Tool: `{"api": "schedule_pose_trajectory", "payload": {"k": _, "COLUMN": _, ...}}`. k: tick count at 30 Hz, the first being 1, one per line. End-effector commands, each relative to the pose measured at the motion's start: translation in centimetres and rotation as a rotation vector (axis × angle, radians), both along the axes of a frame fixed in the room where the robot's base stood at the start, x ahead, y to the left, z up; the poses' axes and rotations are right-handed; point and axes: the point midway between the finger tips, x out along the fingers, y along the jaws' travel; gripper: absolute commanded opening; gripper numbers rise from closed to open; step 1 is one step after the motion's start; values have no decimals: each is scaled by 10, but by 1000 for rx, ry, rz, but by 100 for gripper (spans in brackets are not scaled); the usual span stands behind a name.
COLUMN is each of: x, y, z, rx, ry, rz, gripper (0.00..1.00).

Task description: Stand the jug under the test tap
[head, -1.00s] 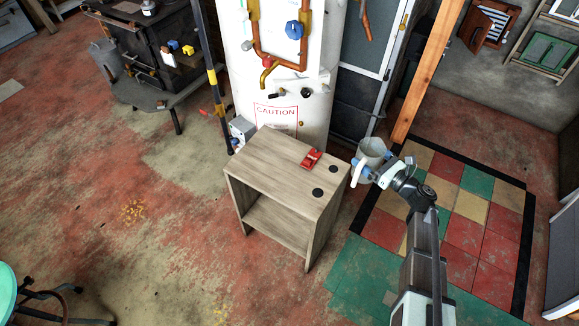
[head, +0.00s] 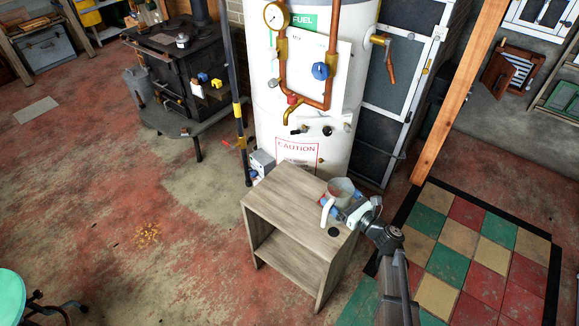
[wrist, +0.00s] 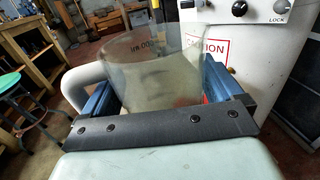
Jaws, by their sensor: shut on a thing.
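The jug (head: 341,187), a clear grey vessel with a white handle (head: 326,212), is between the blue fingers of my gripper (head: 341,202). It is upright, over the right part of the wooden stand's top (head: 284,194); whether it touches the top I cannot tell. The wrist view shows the jug (wrist: 150,72) close up between both fingers, its handle to the left. A brass spout (head: 290,117) with a red handle sticks out of the white tank (head: 270,128), behind and left of the jug. A copper outlet (head: 390,62) hangs at the tank's right. No label says which is the test tap.
A dark disc (head: 334,232) marks the stand's top in front of the jug. A grey box (head: 262,162) and a dark pole (head: 241,130) are by the stand's back left. The stand's left top is clear. A wooden post (head: 455,100) rises at right.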

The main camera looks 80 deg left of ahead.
Motion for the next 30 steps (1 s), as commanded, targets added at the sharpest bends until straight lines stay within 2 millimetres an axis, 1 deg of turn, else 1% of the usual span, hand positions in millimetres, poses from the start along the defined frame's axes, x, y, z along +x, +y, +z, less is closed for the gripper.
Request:
{"api": "schedule_pose_trajectory", "payload": {"k": 1, "x": -6, "y": 13, "z": -1, "rx": 1, "ry": -1, "rz": 3, "gripper": 54}}
{"api": "schedule_pose_trajectory", "payload": {"k": 3, "x": -14, "y": 26, "z": 0, "rx": 1, "ry": 0, "rz": 3, "gripper": 54}}
{"api": "schedule_pose_trajectory", "payload": {"k": 27, "x": -106, "y": 173, "z": -1, "rx": 1, "ry": -1, "rz": 1, "gripper": 54}}
{"api": "schedule_pose_trajectory", "payload": {"k": 30, "x": -117, "y": 189, "z": -1, "rx": 1, "ry": -1, "rz": 2, "gripper": 54}}
